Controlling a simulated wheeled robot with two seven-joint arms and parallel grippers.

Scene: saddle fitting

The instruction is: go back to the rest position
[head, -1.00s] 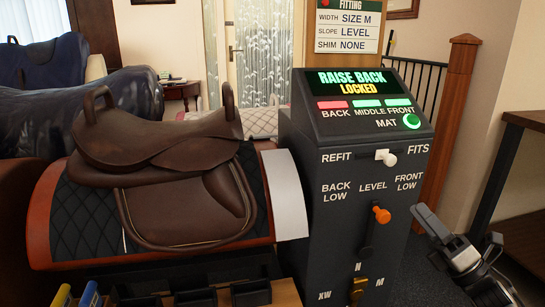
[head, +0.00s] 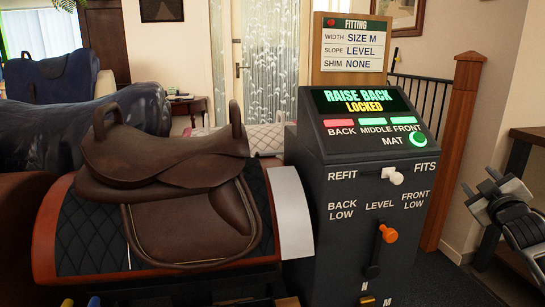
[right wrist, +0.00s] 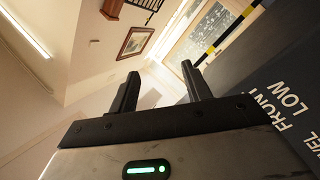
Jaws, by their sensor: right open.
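My right gripper (head: 482,190) is at the right edge of the head view, to the right of the control console (head: 330,245) and apart from it. Its two fingers also show in the right wrist view (right wrist: 160,88), spread apart with nothing between them. The brown saddle (head: 170,150) sits on a quilted pad over a wooden stand to the left of the console. My left gripper is not in view.
The console screen reads "RAISE BACK LOCKED", with a red BACK light and green MIDDLE, FRONT and MAT lights. An orange knob (head: 389,233) and white knob (head: 396,178) stick out of its front. A wooden post (head: 455,150) and dark table (head: 528,134) stand at the right.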

